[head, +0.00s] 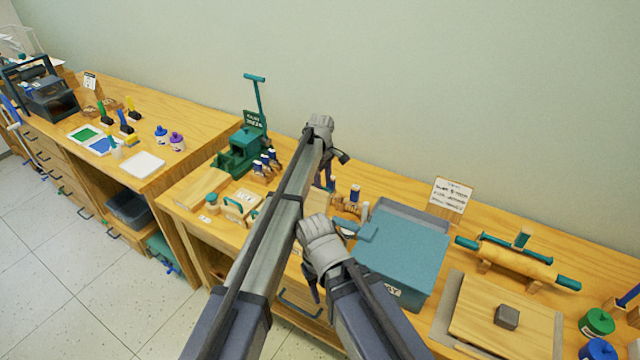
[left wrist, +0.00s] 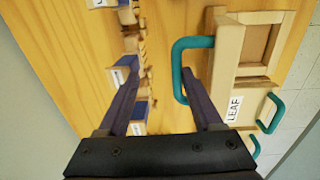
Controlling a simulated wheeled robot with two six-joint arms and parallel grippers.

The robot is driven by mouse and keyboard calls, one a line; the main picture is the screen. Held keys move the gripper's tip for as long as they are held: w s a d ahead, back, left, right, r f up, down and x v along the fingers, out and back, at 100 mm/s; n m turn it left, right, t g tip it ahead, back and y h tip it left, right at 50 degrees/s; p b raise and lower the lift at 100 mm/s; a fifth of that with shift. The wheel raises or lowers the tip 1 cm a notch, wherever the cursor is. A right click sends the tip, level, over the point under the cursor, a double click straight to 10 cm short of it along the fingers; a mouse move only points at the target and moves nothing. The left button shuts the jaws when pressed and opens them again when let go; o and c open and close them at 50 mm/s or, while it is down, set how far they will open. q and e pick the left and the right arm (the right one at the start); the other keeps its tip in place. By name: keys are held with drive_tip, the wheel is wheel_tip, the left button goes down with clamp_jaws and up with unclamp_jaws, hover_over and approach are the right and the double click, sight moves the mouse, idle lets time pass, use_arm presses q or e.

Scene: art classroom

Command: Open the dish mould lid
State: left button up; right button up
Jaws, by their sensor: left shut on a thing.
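My left gripper (head: 328,178) is behind and beyond its long arm link, low over the wooden table. In the left wrist view a teal handle (left wrist: 186,72) lies at its right finger. The gripper is shut on this handle, though the contact is hard to see. The handle joins a wooden mould (left wrist: 229,60), with a LEAF label beside it. No DISH label can be read, so I cannot tell which mould is the dish mould. In the head view wooden moulds with teal handles (head: 233,210) lie left of my arm. My right gripper (head: 315,291) is mostly hidden behind its own wrist.
Small wooden stands (left wrist: 136,80) line the left of the wrist view. A green press (head: 240,153) stands at the left and a blue-grey lidded bin (head: 403,250) to the right. A rolling pin (head: 515,263) and a board (head: 490,325) lie farther right.

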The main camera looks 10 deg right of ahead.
use_arm(q)
drive_tip(key=shift+o, duration=0.4)
drive_tip(key=shift+w+d+f, duration=0.1)
drive_tip(key=shift+w+d, duration=0.25)
drive_tip(key=shift+s+a, duration=0.1)
drive_tip(key=shift+a, duration=0.1)
wheel_tip(320, 180, up, 8)
drive_tip(key=p, duration=0.8)
drive_tip(key=shift+s+a, duration=0.25)
drive_tip(key=shift+s, duration=0.15)
drive_tip(key=shift+f, duration=0.1)
